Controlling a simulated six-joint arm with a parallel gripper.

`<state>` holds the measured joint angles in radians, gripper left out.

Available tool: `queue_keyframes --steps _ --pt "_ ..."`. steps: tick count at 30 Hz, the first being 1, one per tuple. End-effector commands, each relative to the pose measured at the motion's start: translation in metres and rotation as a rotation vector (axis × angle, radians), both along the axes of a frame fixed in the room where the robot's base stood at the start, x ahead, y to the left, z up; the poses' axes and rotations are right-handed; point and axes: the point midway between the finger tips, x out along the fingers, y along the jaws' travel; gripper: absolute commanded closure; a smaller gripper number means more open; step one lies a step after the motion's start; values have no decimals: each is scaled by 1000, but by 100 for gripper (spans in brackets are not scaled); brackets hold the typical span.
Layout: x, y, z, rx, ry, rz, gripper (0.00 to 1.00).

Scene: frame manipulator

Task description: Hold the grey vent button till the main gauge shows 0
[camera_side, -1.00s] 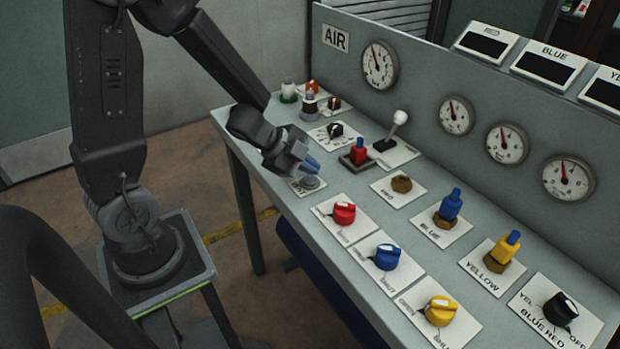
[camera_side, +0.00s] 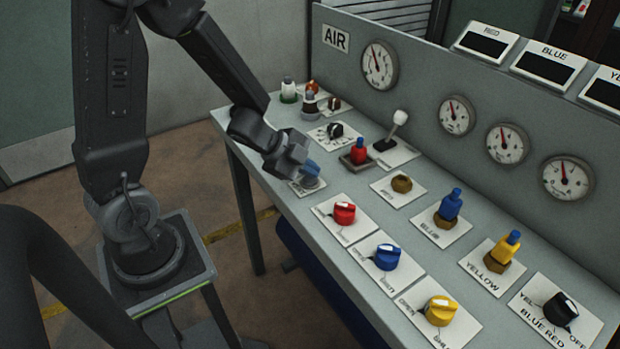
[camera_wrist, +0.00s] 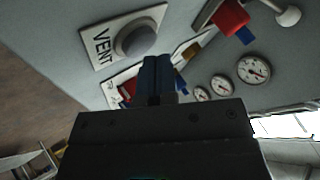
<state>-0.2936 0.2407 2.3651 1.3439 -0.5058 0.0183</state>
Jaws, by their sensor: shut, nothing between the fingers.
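The grey vent button (camera_side: 310,182) sits on its white plate near the front edge of the panel. In the wrist view the round button (camera_wrist: 136,40) and the word VENT are clear. My gripper (camera_side: 312,169) is shut and empty, its blue fingers just above the button in the side view. In the wrist view the fingertips (camera_wrist: 157,62) lie just below and right of the button; I cannot tell if they touch it. The main gauge (camera_side: 380,65) beside the AIR sign has its needle pointing up and slightly left, off to one side; its numbers are too small to read.
A red-capped valve (camera_side: 358,151) and a white-knobbed lever (camera_side: 397,124) stand behind and right of the button. Red (camera_side: 344,212), blue (camera_side: 387,256) and yellow (camera_side: 440,310) knobs line the front edge. Three smaller gauges are on the back wall.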

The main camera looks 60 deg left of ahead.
Motion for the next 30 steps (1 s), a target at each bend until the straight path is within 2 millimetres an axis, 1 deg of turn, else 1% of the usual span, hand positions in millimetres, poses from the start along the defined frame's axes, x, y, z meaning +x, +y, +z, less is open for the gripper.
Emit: queue_keyframes --steps 30 --pt "0 0 -9 1 1 0 100"
